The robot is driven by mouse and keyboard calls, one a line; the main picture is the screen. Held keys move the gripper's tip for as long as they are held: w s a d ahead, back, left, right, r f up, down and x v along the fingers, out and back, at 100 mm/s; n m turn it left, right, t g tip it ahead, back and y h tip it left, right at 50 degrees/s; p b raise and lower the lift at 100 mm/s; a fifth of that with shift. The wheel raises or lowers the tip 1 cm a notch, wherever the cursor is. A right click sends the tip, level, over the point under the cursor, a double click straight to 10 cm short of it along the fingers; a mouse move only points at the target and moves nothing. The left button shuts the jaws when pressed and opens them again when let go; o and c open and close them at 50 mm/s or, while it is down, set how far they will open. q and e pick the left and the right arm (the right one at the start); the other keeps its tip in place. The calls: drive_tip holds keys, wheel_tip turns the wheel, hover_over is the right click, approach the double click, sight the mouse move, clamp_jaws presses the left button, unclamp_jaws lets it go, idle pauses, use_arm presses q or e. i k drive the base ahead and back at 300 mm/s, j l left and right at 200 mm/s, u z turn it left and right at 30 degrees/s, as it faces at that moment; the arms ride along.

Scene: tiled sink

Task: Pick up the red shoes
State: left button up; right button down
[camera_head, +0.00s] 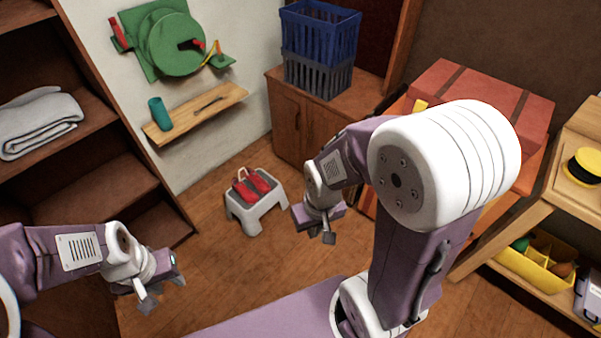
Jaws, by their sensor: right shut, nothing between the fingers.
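The red shoes (254,186) lie side by side on top of a small light-grey stool (244,217) on the wooden floor. My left gripper (162,291) is at the lower left, apart from the stool and nearer to me. Its fingers are small and partly turned away, so its opening is hard to judge. My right gripper (326,236) hangs to the right of the stool, apart from the shoes, and is shut with nothing in it.
A brown shelf (103,120) with a folded grey towel (40,122) stands at the left. A wooden cabinet (293,122) with stacked crates (319,45) stands behind. A wall shelf (196,114) holds a teal cup. Open shelving with a yellow bin (536,268) is at the right. Floor around the stool is clear.

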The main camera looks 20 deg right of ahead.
sight(248, 197)
drive_tip(key=l+z, duration=0.15)
drive_tip(key=i+j, duration=0.25)
drive_tip(key=i, duration=0.25)
drive_tip(key=i+j+u, duration=0.1)
drive_tip(key=i+j, duration=0.2)
drive_tip(key=i, duration=0.15)
drive_tip(key=i+j+u, duration=0.1)
drive_tip(key=i, duration=0.4)
drive_tip(key=i+j, duration=0.3)
drive_tip(key=i, duration=0.2)
